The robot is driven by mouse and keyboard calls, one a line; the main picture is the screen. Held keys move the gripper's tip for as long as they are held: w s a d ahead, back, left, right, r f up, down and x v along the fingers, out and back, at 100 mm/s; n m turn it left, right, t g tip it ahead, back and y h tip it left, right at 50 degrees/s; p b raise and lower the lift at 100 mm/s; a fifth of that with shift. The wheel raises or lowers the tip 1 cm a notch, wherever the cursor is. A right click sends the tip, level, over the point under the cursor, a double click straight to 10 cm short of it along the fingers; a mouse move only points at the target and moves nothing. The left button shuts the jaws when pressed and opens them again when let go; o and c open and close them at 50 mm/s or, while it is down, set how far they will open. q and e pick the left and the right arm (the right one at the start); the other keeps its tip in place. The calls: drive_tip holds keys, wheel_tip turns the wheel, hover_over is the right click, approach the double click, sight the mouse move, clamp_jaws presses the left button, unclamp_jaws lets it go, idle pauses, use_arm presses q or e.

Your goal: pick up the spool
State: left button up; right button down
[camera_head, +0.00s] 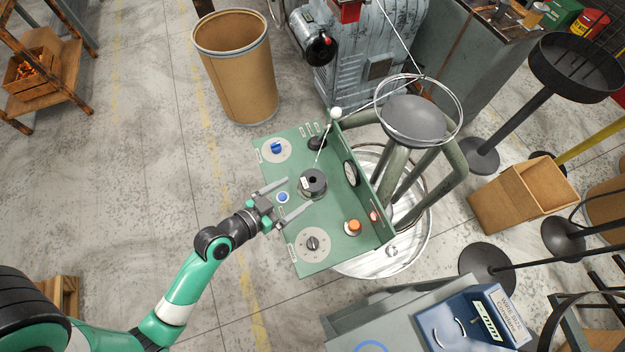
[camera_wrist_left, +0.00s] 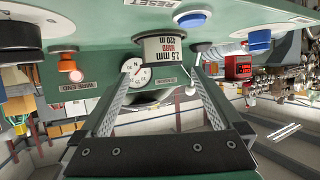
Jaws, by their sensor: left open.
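The spool (camera_head: 313,186) is a small dark cylinder with a hole in its top. It sits on the green control panel (camera_head: 325,225) in the head view. In the left wrist view the spool (camera_wrist_left: 168,48) shows a pale label reading "2.5 mm". My left gripper (camera_head: 297,195) is open and empty, its two fingers pointing at the spool, with the tips just short of it. In the wrist view the left gripper (camera_wrist_left: 165,72) has the spool ahead, between the lines of its fingers. My right gripper is not in view.
Near the spool are a blue button (camera_head: 282,197), a blue knob (camera_head: 277,147), an orange button (camera_head: 353,227), a black knob (camera_head: 313,243) and an upright dial gauge (camera_head: 351,173). A brown drum (camera_head: 240,75) stands at the back.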

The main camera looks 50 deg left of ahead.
sight(316, 178)
use_arm(q)
drive_tip(key=x, duration=0.3)
drive_tip(key=shift+w, duration=0.1)
drive_tip(key=b+x, duration=0.1)
drive_tip(key=x, duration=0.4)
drive_tip(key=shift+w+a+b, duration=0.1)
drive_tip(key=shift+b, duration=0.2)
clamp_jaws()
drive_tip(key=shift+r, duration=0.1)
drive_tip(key=shift+r, duration=0.25)
drive_tip(key=r+p, duration=0.1)
drive_tip(key=r, duration=0.1)
drive_tip(key=r+p, duration=0.1)
drive_tip(key=r, duration=0.1)
drive_tip(key=shift+s+d+r+p, duration=0.1)
drive_tip(key=shift+s+d+p, duration=0.2)
drive_tip(key=shift+d+p, duration=0.1)
drive_tip(key=s+d+r+p, duration=0.3)
drive_tip(key=s+d+r, duration=0.5)
drive_tip(key=d, duration=0.2)
drive_tip(key=shift+s, duration=0.25)
